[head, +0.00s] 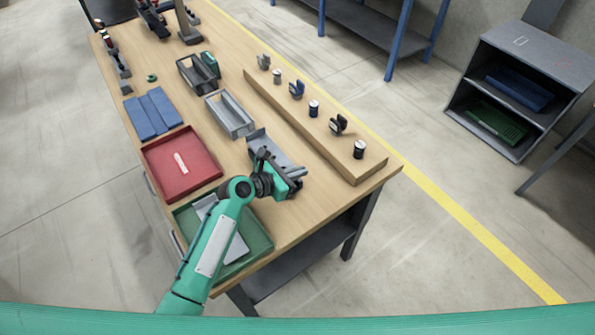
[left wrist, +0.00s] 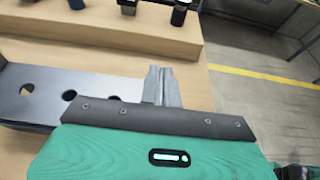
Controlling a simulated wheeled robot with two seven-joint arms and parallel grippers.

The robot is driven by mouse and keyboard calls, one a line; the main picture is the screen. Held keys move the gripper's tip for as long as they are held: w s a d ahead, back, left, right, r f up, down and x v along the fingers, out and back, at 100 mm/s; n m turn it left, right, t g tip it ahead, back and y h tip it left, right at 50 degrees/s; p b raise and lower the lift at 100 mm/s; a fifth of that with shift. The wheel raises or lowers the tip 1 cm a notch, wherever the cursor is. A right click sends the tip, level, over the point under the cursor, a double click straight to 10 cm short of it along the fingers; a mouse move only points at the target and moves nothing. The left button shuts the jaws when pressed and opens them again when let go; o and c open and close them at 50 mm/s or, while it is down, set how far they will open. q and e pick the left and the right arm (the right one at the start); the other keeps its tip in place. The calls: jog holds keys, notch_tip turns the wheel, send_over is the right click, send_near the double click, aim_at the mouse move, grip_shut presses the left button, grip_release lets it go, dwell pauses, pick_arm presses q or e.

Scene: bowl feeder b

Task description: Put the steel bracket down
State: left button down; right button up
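The steel bracket (head: 280,149) is a long blue-grey piece with an upright flange at its far end. It is over the near right part of the wooden table, and I cannot tell whether it touches the top. In the left wrist view the bracket (left wrist: 45,95) is a plate with round holes, reaching from the left edge to my fingers. My left gripper (head: 291,178) is at its near end. In the left wrist view the left gripper's fingers (left wrist: 162,86) are close together, seemingly on the bracket's edge; the contact is partly hidden. My right gripper is not in view.
A wooden rail (head: 310,122) with several small parts lies to the right. A grey open tray (head: 231,115) is just beyond the bracket. A red tray (head: 151,162) and a green tray (head: 262,240) are on the left and near side. Bare tabletop (head: 315,205) shows near the right corner.

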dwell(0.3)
pick_arm(q)
jog(key=shift+f, duration=0.6)
jog(key=c, duration=1.6)
grip_release()
jog(key=shift+c, duration=0.2)
